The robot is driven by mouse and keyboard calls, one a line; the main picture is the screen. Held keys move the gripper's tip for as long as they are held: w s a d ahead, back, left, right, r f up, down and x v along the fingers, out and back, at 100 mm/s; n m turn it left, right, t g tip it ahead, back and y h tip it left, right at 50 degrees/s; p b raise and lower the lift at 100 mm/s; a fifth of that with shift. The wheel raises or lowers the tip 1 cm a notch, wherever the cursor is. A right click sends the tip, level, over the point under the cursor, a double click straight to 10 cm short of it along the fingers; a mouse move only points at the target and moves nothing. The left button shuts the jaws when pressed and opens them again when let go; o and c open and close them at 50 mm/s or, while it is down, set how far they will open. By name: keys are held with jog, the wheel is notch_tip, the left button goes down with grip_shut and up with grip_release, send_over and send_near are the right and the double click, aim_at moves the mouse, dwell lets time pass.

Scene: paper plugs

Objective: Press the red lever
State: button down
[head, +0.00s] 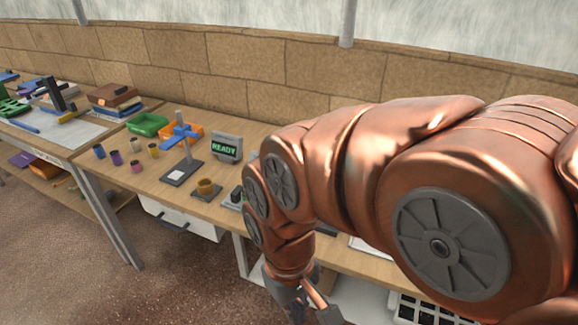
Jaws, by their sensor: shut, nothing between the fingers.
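I cannot make out a red lever in the head view; my copper arm covers much of the bench's right part. My gripper (305,307) points down at the bottom middle, in front of the bench's front edge, partly cut by the frame's bottom edge. It is shut and empty. A stand with a grey post and a blue cross handle (182,131) is on the bench, left of my arm. A small screen reading READY (226,148) stands right of it. A brown ring-shaped piece on a dark base (206,188) sits nearer the front edge.
A green tray (148,124) and an orange bin (188,134) stand behind several small coloured cups (117,158). A second table (60,138) at left holds books and tools. A white drawer (180,221) hangs under the bench. A brick wall (210,68) runs behind.

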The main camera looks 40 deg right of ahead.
jog(key=w+r+m+t+y+b, duration=0.1)
jog(key=w+r+m+y+b, duration=0.2)
jog(key=w+m, duration=0.7)
jog(key=w+d+r+m+t+y, duration=0.2)
jog(key=w+d+m+t+y, duration=0.15)
jog(key=w+d, duration=0.55)
jog(key=d+f+m+t+b, duration=0.1)
jog(key=d+m+t, duration=0.5)
jog(key=d+m, duration=0.8)
jog(key=w+d+f, duration=0.1)
jog(key=d, duration=0.8)
jog(key=shift+f+y+b, duration=0.3)
jog(key=shift+y+b, duration=0.05)
